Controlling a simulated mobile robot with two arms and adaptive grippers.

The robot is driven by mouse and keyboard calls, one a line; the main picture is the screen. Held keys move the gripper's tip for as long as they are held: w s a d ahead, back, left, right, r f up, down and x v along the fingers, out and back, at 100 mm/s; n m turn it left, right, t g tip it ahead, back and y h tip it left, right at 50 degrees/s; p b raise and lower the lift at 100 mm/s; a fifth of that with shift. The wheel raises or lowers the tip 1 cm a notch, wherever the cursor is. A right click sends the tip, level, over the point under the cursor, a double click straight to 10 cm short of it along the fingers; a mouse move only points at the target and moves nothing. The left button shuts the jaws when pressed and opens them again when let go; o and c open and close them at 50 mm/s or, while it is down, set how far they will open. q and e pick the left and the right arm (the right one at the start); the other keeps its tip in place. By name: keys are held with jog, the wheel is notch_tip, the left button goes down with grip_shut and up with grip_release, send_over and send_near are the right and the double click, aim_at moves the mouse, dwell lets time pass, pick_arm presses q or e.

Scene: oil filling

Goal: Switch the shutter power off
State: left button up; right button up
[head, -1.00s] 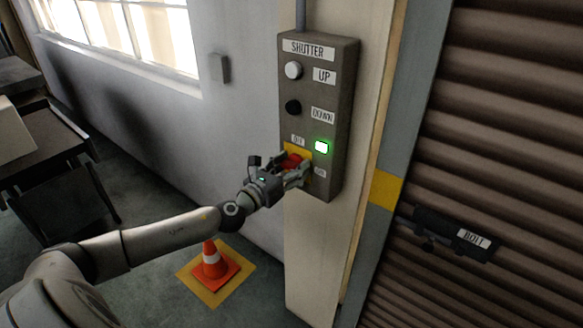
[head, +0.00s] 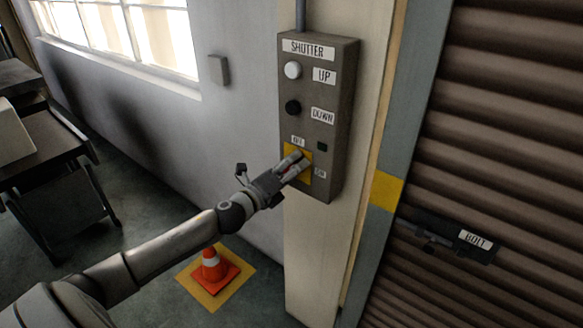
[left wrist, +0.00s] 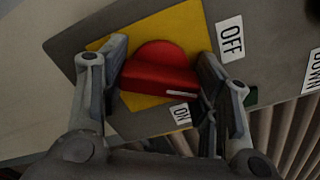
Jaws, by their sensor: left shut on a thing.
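The shutter control box (head: 341,100) is mounted on the pale post and carries a white UP button (head: 293,70) and a black DOWN button (head: 293,107). Its red power switch (left wrist: 158,72) sits on a yellow plate (left wrist: 190,30) between the OFF label (left wrist: 230,39) and the ON label (left wrist: 181,114). My left gripper (head: 296,165) is at the switch, shut on it with one finger on each side. In the head view the fingers hide most of the switch. The indicator lamp (head: 322,147) is dark. My right gripper is not in view.
The ribbed shutter (head: 510,130) with a BOLT latch (head: 455,238) is at the right. A traffic cone (head: 213,266) stands on a yellow floor square below my left arm. Dark tables or carts (head: 50,150) stand at the left, under the window wall.

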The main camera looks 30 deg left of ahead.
pick_arm(q)
jog(key=n+p, duration=0.1)
jog(key=n, duration=0.4)
jog(key=shift+n, duration=0.8)
jog(key=o, duration=1)
jog(key=s, duration=0.8)
jog(key=s+a, duration=0.1)
jog(key=s, duration=0.3)
